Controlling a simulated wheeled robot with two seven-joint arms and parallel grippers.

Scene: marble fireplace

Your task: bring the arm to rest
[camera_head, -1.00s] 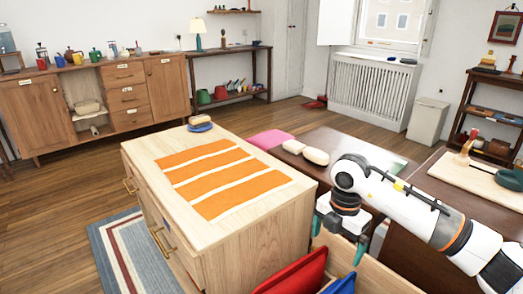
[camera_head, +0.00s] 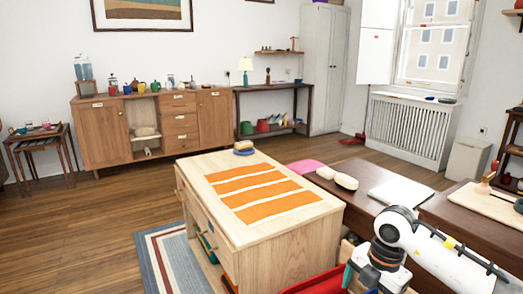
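My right arm (camera_head: 437,250) comes in from the lower right, bent at a white rounded joint. Its gripper (camera_head: 372,284) points down at the bottom edge, beside the right end of the light wooden cabinet. Its teal-tipped fingers look apart with nothing seen between them; the tips are partly cut off by the picture edge. My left arm and gripper are not in view.
The wooden cabinet (camera_head: 290,235) carries an orange striped mat (camera_head: 262,197) and a blue dish (camera_head: 243,152). A red object (camera_head: 316,284) lies low beside the gripper. A dark table (camera_head: 365,205) stands behind the arm. Wooden floor (camera_head: 90,220) at left is open.

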